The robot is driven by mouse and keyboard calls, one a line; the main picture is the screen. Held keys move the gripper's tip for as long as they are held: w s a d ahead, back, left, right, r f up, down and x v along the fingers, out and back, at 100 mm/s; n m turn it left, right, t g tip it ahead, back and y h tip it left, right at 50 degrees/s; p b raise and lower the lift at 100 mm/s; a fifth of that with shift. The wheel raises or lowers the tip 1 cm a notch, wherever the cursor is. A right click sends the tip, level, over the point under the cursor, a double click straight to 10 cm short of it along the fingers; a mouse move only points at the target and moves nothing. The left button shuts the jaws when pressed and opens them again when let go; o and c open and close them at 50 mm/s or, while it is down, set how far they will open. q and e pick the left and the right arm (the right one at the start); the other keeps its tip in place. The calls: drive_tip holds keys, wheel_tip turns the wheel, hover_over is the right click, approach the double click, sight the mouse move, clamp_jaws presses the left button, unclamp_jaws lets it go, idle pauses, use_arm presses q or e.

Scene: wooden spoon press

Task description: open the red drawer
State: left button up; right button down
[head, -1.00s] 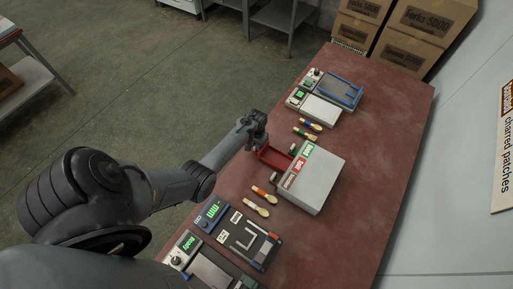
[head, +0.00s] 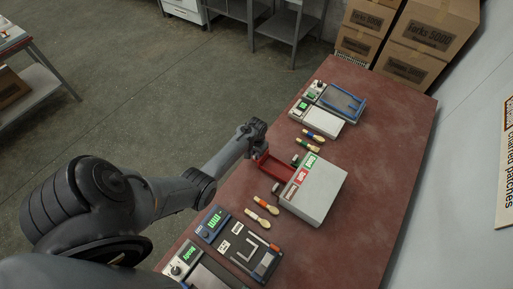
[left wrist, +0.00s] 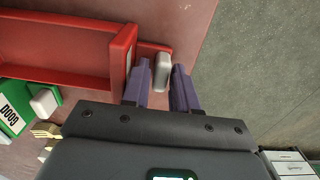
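The red drawer (head: 277,168) stands pulled out from the left side of the grey cabinet (head: 318,188). It is empty where I can see inside. In the left wrist view the red drawer (left wrist: 60,48) fills the upper left, with a pale handle (left wrist: 162,73) on its front. My left gripper (head: 258,146) is at the drawer's front; in the wrist view its two purple fingers (left wrist: 162,82) sit on either side of the handle, close against it. My right gripper is not in view.
A green drawer front marked GOOD (left wrist: 14,112) has its own pale knob. Several wooden spoons (head: 258,218) lie on the reddish table (head: 350,240) beside the cabinet. Devices (head: 250,252) stand at the near end, and a blue-railed tray (head: 343,103) at the far end.

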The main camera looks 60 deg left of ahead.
use_arm(q)
wheel_tip(320, 180, up, 10)
drive_tip(key=p, duration=0.1)
drive_tip(key=shift+r, duration=0.15)
idle(0.5)
